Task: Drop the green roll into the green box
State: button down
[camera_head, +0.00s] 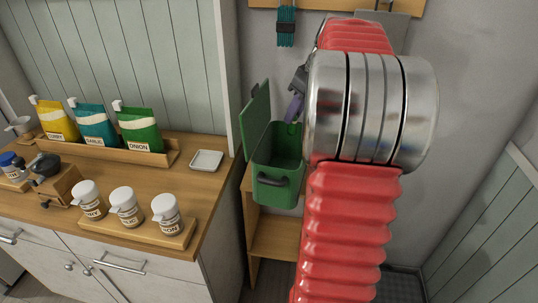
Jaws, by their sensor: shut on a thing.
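The green box (277,191) stands open on a wooden stand, its lid (257,118) raised on the left and a dark handle on its front. My gripper (293,112) points down over the box's opening, partly hidden behind my arm's large silver joint. Purple-grey parts show at its end. It is shut on a small green thing (291,128), which seems to be the green roll. The roll's outline blends with the green box behind it, and I cannot tell how far it is above the box floor.
A wooden counter (185,185) on the left holds bags in a rack, several white-lidded jars, a grinder and a small white dish (206,160). A wall panel with a hanging teal item (286,25) is above the box. My red arm hides much of the right.

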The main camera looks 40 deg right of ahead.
aim_at(296, 122)
jog(key=shift+w+a, duration=0.2)
jog(key=shift+w, duration=0.1)
jog(key=shift+f, duration=0.1)
jog(key=shift+f, duration=2.9)
jog(key=c, duration=1.4)
grip_release()
jog(key=shift+c, duration=0.2)
jog(key=shift+s+r, duration=0.1)
jog(key=v, duration=1.3)
jog(key=shift+s+r, duration=0.15)
jog(key=shift+r, duration=0.1)
